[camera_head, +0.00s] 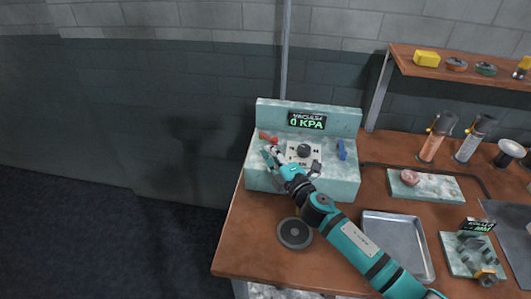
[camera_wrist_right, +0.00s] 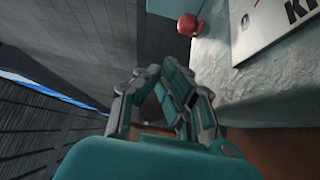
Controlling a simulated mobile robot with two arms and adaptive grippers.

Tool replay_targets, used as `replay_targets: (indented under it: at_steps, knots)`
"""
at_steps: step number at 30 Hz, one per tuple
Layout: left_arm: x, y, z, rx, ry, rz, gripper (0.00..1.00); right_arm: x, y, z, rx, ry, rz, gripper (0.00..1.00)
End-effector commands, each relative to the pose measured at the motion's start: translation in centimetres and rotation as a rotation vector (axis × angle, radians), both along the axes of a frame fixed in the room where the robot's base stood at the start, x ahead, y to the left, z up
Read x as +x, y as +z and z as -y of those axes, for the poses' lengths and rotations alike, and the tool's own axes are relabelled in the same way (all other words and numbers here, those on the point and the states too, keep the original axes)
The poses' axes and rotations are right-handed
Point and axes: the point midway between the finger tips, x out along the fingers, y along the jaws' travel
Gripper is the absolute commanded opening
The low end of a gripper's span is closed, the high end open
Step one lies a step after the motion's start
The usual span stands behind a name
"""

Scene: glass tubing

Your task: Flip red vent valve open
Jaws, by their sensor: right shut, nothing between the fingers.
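The red vent valve (camera_head: 267,136) sits on the left of the pale vacuum station (camera_head: 349,183). It also shows as a rounded red part (camera_wrist_right: 189,25) near the top of the right wrist view. My right gripper (camera_head: 270,155) is shut and empty, just in front of the red valve at the station's left edge. In the wrist view the right gripper's fingers (camera_wrist_right: 165,95) lie below the red part, with a gap between them in the picture. The station's display reads 0 KPA. My left gripper is not in view.
A black knob (camera_head: 304,150) on a white plate and a blue lever (camera_head: 342,150) are on the station. A dark round disc (camera_head: 294,233) and a metal tray (camera_head: 398,225) lie in front. Torches (camera_head: 436,137) and a shelf (camera_head: 445,68) are at right. Left of the bench is open floor.

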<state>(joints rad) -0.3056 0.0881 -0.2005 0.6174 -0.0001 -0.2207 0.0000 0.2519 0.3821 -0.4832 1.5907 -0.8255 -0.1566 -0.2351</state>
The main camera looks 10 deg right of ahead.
Motion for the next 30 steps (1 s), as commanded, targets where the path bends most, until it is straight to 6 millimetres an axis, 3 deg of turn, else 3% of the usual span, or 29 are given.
replay_targets:
  at_steps: [5,13,30]
  knots:
    - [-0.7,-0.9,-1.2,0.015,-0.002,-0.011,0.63,-1.8,-0.4,2.6,-0.005,-0.001,0.0,0.0]
    - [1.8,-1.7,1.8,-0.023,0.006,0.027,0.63,-4.2,-0.4,5.9,-0.002,0.0,-0.002,0.0]
    - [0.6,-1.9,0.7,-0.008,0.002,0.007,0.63,-4.8,-0.2,6.7,0.0,0.0,0.0,0.0]
